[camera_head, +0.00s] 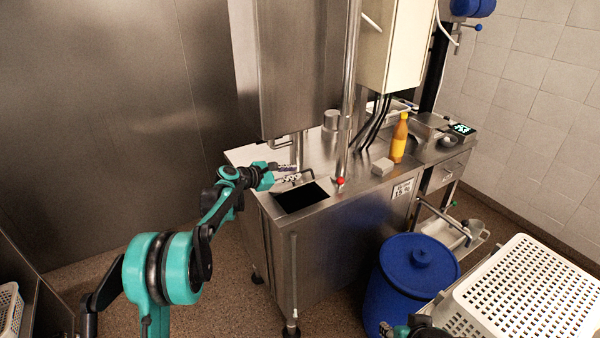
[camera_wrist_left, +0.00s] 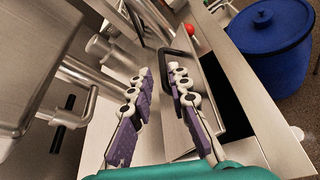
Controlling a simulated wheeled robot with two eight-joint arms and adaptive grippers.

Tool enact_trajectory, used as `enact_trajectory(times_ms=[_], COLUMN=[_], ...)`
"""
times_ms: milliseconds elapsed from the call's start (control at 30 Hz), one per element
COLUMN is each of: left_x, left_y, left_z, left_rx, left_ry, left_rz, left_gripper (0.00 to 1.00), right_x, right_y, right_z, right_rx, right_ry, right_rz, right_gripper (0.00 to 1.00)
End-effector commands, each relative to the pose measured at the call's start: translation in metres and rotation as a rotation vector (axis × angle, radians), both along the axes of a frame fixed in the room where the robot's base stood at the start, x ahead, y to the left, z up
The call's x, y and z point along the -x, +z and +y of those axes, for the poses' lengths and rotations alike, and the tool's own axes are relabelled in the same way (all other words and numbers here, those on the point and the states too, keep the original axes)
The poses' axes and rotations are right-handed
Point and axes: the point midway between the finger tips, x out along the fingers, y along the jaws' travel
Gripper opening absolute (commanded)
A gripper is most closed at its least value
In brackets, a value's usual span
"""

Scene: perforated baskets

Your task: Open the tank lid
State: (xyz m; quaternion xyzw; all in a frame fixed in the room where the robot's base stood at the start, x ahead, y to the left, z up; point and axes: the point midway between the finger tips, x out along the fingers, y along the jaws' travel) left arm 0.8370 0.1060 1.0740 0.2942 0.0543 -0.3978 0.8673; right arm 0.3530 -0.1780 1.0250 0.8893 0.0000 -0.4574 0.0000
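The steel tank (camera_head: 275,232) has a dark rectangular opening (camera_head: 300,197) in its top, which also shows in the wrist view (camera_wrist_left: 226,92). A metal lid with a dark loop handle (camera_wrist_left: 172,56) lies beside the opening, on its left in the wrist view. My left gripper (camera_head: 287,173) is low over the tank top at the handle. In the wrist view its two purple-padded fingers (camera_wrist_left: 160,80) are spread apart, with nothing clamped between them. The right finger overlaps the handle; I cannot tell whether they touch. My right gripper's fingers are not visible.
A tall steel housing (camera_head: 300,70) and a vertical pipe (camera_head: 350,95) rise close behind the gripper. A red knob (camera_head: 340,181) sits near the opening. An orange bottle (camera_head: 399,138), a blue barrel (camera_head: 410,285) and a white perforated basket (camera_head: 530,290) are to the right.

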Motion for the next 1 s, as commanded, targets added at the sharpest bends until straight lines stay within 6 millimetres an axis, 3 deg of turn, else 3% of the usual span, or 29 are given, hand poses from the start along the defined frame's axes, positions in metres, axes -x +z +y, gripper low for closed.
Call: enact_trajectory(times_ms=[200, 400, 833, 933, 1000], left_x=[0.031, 0.045, 0.052, 0.069, 0.092], left_y=[0.015, 0.022, 0.025, 0.031, 0.037], left_z=[0.031, 0.045, 0.044, 0.037, 0.031], left_rx=[-0.001, 0.001, -0.021, -0.104, -0.211], left_ry=[0.003, 0.001, -0.006, -0.033, -0.068], left_rz=[0.0, 0.0, -0.006, -0.031, -0.062], left_gripper=[0.17, 0.17, 0.17, 0.17, 0.17], right_x=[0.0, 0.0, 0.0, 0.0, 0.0], right_y=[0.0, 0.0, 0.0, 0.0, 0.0], right_z=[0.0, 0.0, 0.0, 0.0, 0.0], right_rx=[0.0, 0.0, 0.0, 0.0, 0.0], right_ry=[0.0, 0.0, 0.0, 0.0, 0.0], right_rz=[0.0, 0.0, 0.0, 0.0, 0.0], right_gripper=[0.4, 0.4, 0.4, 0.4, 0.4])
